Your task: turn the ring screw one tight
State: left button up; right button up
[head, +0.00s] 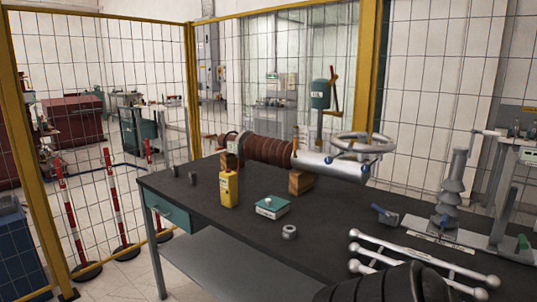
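A brown ribbed bushing (268,149) with a smooth silver end (325,164) lies across wooden blocks on the dark workbench (240,225). A silver ring (364,145) sits over its right end. Small blue-headed pieces show below the ring, one on the left (328,160) and one on the right (365,168). They look like screws, but I cannot tell which is ring screw one or how tight either is. Another blue-ended piece (384,213) lies on the bench at the right.
A yellow device (228,187), a teal box (272,207) and a small metal ring piece (289,232) stand on the bench.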

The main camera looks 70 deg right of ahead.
aim_at(328, 160)
jog(key=z, duration=0.4)
jog(key=i, duration=1.8)
jog(key=z, duration=1.95)
jog(key=i, duration=0.8)
jog(key=z, duration=0.7)
